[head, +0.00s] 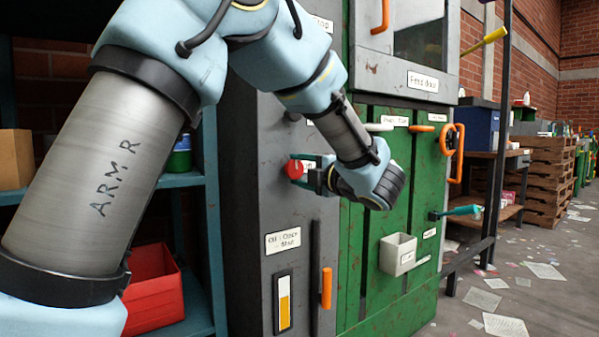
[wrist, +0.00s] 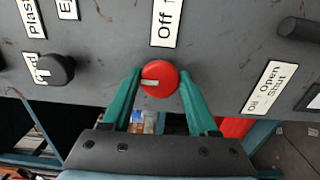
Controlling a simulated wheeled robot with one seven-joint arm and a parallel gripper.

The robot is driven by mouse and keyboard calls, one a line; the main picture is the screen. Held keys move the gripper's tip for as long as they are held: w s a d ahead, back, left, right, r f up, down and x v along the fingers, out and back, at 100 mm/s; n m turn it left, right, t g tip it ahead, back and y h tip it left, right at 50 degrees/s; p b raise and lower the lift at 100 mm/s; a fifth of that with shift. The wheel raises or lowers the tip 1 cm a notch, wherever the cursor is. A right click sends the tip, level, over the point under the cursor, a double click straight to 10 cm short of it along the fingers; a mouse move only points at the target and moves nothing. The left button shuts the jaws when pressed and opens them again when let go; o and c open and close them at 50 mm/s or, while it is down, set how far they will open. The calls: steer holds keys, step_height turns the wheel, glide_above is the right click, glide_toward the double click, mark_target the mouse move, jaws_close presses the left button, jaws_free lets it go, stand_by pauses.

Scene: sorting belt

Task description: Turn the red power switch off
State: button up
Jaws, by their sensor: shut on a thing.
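The red power switch (head: 293,169) is a round red knob on the grey front panel of the machine. In the wrist view the red power switch (wrist: 160,79) shows a pale pointer mark on its face, lying about level and toward its left side. A white label reading "Off" stands right above it in that view; the rest of the label is cut off. My gripper (head: 307,169) reaches the knob from the right in the head view. Its green fingers (wrist: 160,84) are shut on the knob, one on each side.
A black knob (wrist: 55,70) sits left of the switch in the wrist view. An orange handle (head: 326,288) and a yellow-and-white gauge (head: 284,302) are lower on the panel. A white box (head: 398,254) juts from the green doors. Blue shelving with a red bin (head: 152,290) stands left.

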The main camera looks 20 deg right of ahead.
steer(key=o, duration=1.3)
steer(key=shift+o, duration=0.2)
steer(key=s+d+p, duration=0.2)
steer(key=s, duration=0.8)
steer(key=shift+s, duration=0.3)
